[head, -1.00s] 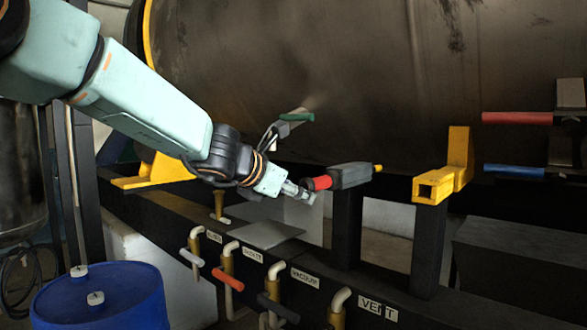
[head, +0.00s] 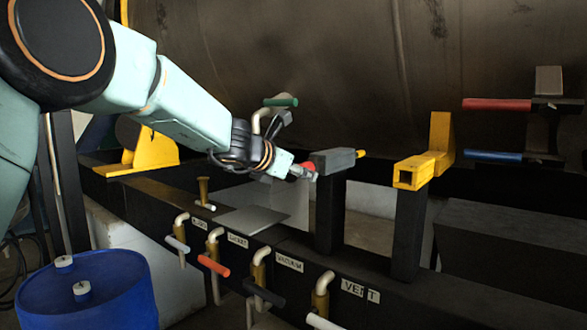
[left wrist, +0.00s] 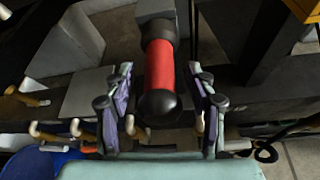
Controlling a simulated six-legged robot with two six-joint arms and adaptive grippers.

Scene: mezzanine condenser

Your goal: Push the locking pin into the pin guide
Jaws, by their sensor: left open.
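The locking pin has a red handle with black ends (left wrist: 159,70) in the left wrist view; its red part (head: 309,167) is mostly hidden behind my gripper in the head view. The handle meets the left end of a grey block (head: 333,160), which I take to be the pin guide, on a black post. A yellow tip (head: 361,154) shows at the block's right end. My left gripper (head: 303,172) is open; its fingers (left wrist: 160,78) stand on either side of the handle. Contact cannot be told. My right gripper is not in view.
A yellow square-tube bracket (head: 418,169) stands on another black post to the right. Several labelled valves, including a red-handled one (head: 213,265), line the beam below. A blue drum (head: 90,295) stands lower left. The large dark vessel (head: 330,70) fills the back.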

